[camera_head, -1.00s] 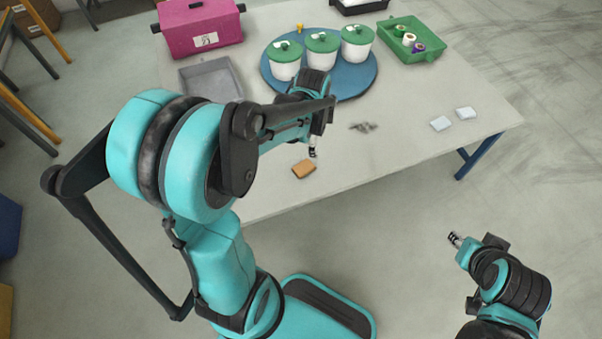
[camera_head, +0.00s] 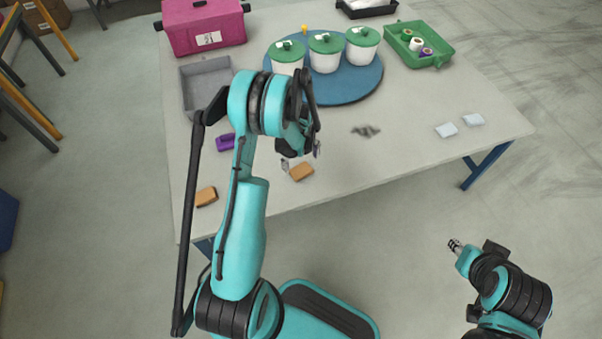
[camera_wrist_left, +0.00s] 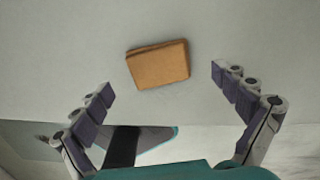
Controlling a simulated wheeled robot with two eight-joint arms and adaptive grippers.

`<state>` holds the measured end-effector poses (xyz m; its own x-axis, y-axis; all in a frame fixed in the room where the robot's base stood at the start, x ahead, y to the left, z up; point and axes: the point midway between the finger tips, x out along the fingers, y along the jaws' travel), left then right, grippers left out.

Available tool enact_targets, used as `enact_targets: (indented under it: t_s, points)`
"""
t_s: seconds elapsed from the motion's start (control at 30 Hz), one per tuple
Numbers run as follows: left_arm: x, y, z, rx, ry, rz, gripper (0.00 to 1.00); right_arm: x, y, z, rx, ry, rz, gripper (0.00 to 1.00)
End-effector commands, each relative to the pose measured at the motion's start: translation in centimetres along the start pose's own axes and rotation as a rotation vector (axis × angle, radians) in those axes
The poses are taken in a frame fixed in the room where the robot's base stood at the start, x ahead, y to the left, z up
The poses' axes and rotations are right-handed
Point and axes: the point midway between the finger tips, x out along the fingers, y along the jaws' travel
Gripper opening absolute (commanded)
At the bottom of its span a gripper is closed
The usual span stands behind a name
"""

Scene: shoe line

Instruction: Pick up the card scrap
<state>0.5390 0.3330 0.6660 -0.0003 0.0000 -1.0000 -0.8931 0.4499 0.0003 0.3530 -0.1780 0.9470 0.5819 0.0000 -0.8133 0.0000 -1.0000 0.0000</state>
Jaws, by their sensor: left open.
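A small brown, flat block-like piece (camera_head: 302,172) lies near the table's front edge; it may be the card scrap, but I cannot tell for sure. In the left wrist view the brown piece (camera_wrist_left: 158,65) lies slightly tilted, ahead of and between the open fingertips. My left gripper (camera_head: 300,158) is open and empty, just above and behind this piece, apart from it. Its fingers also show in the left wrist view (camera_wrist_left: 161,82). My right gripper (camera_head: 455,245) is off the table at the lower right, too small to read its jaws.
A similar brown piece (camera_head: 206,196) and a purple item (camera_head: 225,142) lie at the left. A grey tray (camera_head: 184,99), pink box (camera_head: 203,25), blue round mat (camera_head: 345,96) with lidded pots, and green tray (camera_head: 436,60) stand behind. Dark scraps (camera_head: 366,131) and white pieces (camera_head: 446,130) lie right.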

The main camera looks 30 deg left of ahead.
Motion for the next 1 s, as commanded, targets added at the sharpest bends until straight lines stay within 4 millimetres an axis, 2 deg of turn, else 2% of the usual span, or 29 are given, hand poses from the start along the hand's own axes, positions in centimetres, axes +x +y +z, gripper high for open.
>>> enact_targets:
  t_s: [0.03, 0.17, 0.4, 0.43, 0.47, 0.6, 1.0]
  points:
    - [1.4, 0.1, -0.1, 0.000, 0.000, 0.000, 0.97, 0.9, 0.0, 0.6, 0.000, 0.000, 0.000, 0.34]
    - [3.2, 0.1, -0.1, -0.001, 0.000, 0.000, 0.97, 1.6, 0.0, 1.1, 0.000, 0.000, 0.000, 0.34]
    - [3.4, 0.1, -0.2, -0.001, 0.000, 0.000, 0.97, 1.5, 0.0, 1.1, 0.000, 0.000, 0.000, 0.34]
    - [3.3, 0.1, -0.2, -0.001, 0.000, 0.000, 0.95, 1.5, 0.0, 1.1, 0.000, 0.000, 0.000, 0.34]
    - [3.3, 0.1, -0.2, -0.001, 0.000, 0.000, 0.87, 1.5, 0.0, 1.1, 0.000, 0.000, 0.000, 0.34]
    - [3.3, 0.1, -0.2, -0.001, 0.000, 0.000, 0.50, 1.5, 0.0, 1.1, 0.000, 0.000, 0.000, 0.34]
    - [3.3, 0.1, -0.2, -0.001, 0.000, 0.000, 0.49, 1.5, 0.0, 1.1, 0.000, 0.000, 0.000, 0.34]
